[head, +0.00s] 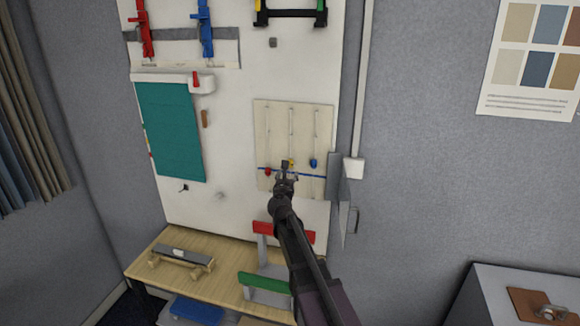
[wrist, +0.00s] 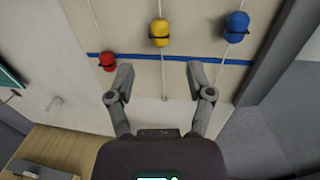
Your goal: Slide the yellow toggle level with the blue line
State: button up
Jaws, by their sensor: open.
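The yellow toggle (wrist: 160,32) sits on the middle cord of a pale board (head: 266,125), a little above the blue line (wrist: 82,56) in the wrist view. In the head view the yellow toggle (head: 291,162) is partly hidden by my gripper (head: 286,178). The blue line (head: 312,175) crosses the lower board there. In the wrist view my gripper (wrist: 160,67) is open and empty. Its fingertips lie just below the toggle, one to each side, near the line. I cannot tell their distance from the board.
A red toggle (wrist: 107,61) sits at the line on the left cord. A blue toggle (wrist: 237,26) is above the line on the right cord. A grey panel (head: 342,195) juts out right of the board. A wooden bench (head: 165,245) stands below.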

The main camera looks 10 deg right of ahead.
jog(key=x, duration=0.7)
jog(key=shift+w, duration=0.25)
grip_shut()
